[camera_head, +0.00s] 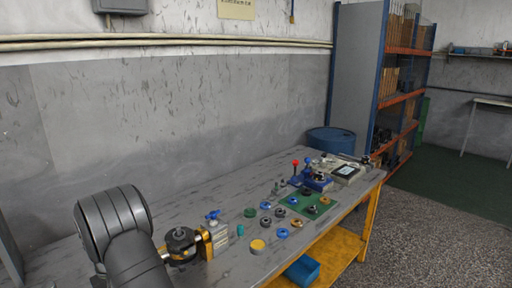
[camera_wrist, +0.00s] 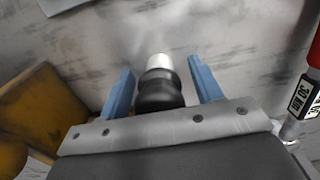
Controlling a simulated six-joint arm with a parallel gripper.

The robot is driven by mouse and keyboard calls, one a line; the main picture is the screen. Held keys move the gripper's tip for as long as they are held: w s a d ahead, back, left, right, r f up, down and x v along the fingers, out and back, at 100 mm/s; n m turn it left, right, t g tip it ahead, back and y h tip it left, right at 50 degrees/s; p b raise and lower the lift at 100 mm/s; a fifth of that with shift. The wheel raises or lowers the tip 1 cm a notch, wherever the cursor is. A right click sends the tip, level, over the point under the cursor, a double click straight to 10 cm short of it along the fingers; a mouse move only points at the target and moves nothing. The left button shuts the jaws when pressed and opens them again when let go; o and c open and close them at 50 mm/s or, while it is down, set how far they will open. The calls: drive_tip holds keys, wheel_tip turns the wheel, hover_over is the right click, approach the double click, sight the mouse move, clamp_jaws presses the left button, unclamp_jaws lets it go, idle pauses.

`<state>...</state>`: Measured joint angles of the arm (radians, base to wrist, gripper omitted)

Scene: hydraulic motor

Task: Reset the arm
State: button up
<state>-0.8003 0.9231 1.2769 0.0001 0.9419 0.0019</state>
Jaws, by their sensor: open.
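My gripper (camera_wrist: 160,66) is open in the wrist view, with its two blue fingers apart. A black, rounded part with a white cylindrical top (camera_wrist: 160,86) shows between the fingers, with a gap on both sides. I cannot tell whether it stands on the table or how far below the fingers it is.
The grey workbench (camera_head: 190,203) holds several rings and discs, a green mat (camera_head: 323,222), and a blue-handled device (camera_head: 216,230). In the wrist view, a yellow block (camera_wrist: 45,100) is left and a red-topped labelled item (camera_wrist: 303,95) right. A blue-orange shelf (camera_head: 398,98) stands behind.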

drive_tip(key=shift+r, duration=2)
